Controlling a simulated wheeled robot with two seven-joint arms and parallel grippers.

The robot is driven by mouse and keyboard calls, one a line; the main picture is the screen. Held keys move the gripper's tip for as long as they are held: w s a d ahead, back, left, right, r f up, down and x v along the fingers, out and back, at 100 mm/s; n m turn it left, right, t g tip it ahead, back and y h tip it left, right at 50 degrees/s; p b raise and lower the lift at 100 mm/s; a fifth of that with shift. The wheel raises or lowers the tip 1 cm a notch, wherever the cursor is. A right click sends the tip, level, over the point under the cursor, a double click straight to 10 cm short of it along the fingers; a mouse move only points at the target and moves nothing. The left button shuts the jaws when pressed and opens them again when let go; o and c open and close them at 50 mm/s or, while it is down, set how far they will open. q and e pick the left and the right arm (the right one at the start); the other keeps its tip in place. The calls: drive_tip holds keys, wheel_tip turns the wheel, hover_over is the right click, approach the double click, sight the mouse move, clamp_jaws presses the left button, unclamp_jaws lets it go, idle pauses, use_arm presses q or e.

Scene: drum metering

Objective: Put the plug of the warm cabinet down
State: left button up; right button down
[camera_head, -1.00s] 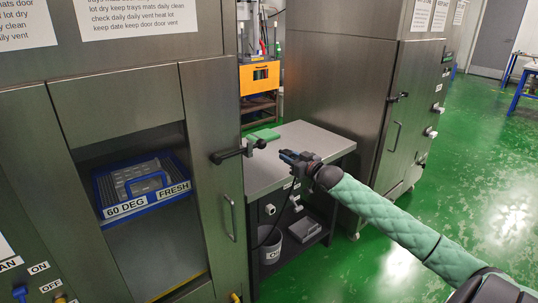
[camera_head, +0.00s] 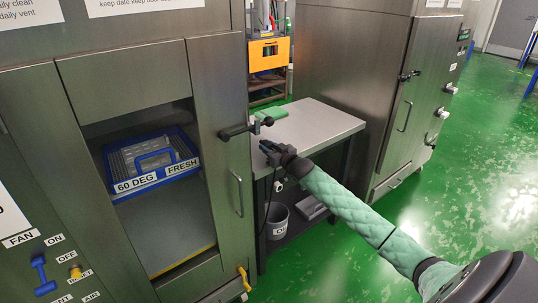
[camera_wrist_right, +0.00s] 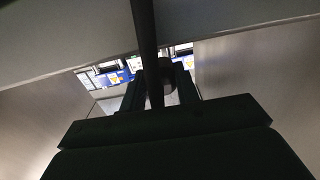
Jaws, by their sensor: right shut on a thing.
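My right gripper (camera_head: 268,150) is shut in front of the near edge of the grey-topped bench (camera_head: 312,128), beside the left steel cabinet. It is shut on a small dark thing, which I take to be the plug; the fingers hide most of it in the head view. In the right wrist view a dark piece (camera_wrist_right: 168,78) shows between the fingers, with a dark cord or bar running up from it. A thin black cable (camera_head: 267,195) hangs below the gripper in the head view. My left gripper is not in view.
The left steel cabinet (camera_head: 125,75) has an opening with a blue tray (camera_head: 190,165) marked 60 DEG and FRESH. Its black handle (camera_head: 238,130) juts out near my gripper. A green item (camera_head: 272,113) lies on the bench; a bucket (camera_head: 278,218) stands on the shelf below.

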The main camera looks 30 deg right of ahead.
wheel_tip(320, 180, down, 2)
drive_tip(key=shift+f, duration=0.55)
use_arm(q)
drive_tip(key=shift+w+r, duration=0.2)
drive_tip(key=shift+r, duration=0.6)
use_arm(e)
drive_tip(key=shift+f, duration=0.1)
drive_tip(key=c, duration=1)
unclamp_jaws()
drive_tip(key=shift+c, duration=0.2)
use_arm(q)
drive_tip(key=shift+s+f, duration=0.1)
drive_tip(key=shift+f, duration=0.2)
